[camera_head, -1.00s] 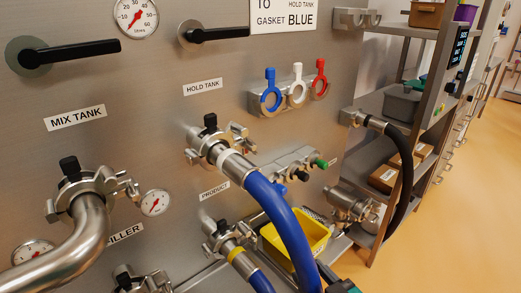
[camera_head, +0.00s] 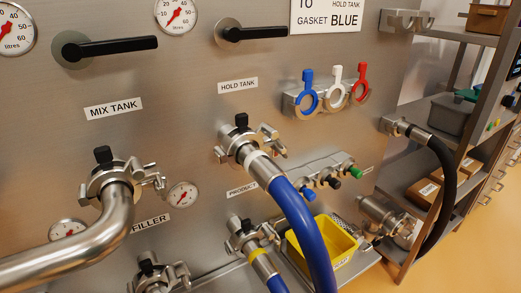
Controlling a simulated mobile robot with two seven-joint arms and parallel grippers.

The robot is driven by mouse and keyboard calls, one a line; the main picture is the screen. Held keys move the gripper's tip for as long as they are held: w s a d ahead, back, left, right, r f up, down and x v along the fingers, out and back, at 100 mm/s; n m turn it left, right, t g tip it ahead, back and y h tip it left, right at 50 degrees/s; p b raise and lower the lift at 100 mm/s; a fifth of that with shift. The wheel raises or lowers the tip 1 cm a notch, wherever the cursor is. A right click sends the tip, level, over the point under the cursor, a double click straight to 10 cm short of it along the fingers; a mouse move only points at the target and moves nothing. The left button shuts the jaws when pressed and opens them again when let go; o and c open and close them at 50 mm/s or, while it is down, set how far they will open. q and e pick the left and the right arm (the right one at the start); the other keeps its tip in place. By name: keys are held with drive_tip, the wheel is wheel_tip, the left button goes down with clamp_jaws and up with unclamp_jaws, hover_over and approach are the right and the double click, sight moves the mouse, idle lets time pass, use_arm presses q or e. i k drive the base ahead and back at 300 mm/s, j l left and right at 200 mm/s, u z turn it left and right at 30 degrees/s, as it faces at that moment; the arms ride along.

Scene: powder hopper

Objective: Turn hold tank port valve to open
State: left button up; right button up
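The hold tank valve is a black lever (camera_head: 254,34) on a round steel boss, above the HOLD TANK label (camera_head: 238,85). The lever lies roughly horizontal and points right. Below the label is the hold tank port (camera_head: 238,143), clamped to a blue hose (camera_head: 298,215) that runs down. A similar mix tank lever (camera_head: 110,47) lies roughly horizontal at upper left, above the MIX TANK label (camera_head: 113,108). A bent steel pipe (camera_head: 95,240) joins the mix tank port. Neither of my grippers shows in the head view.
Blue, white and red gaskets (camera_head: 335,90) hang on a rack right of the label. A yellow bin (camera_head: 338,245) sits low beside the blue hose. A black hose (camera_head: 446,185) and shelves (camera_head: 445,165) stand at right. The panel around the hold tank lever is clear.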

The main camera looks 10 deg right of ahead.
sight(281, 149)
drive_tip(key=k+l+u, duration=0.1)
drive_tip(key=l+u, duration=0.35)
drive_tip(key=l, duration=0.45)
drive_tip(key=l+u, duration=0.1)
drive_tip(key=l, duration=0.4)
drive_tip(key=k+l, duration=0.15)
drive_tip(key=l, duration=0.3)
drive_tip(key=u, duration=0.05)
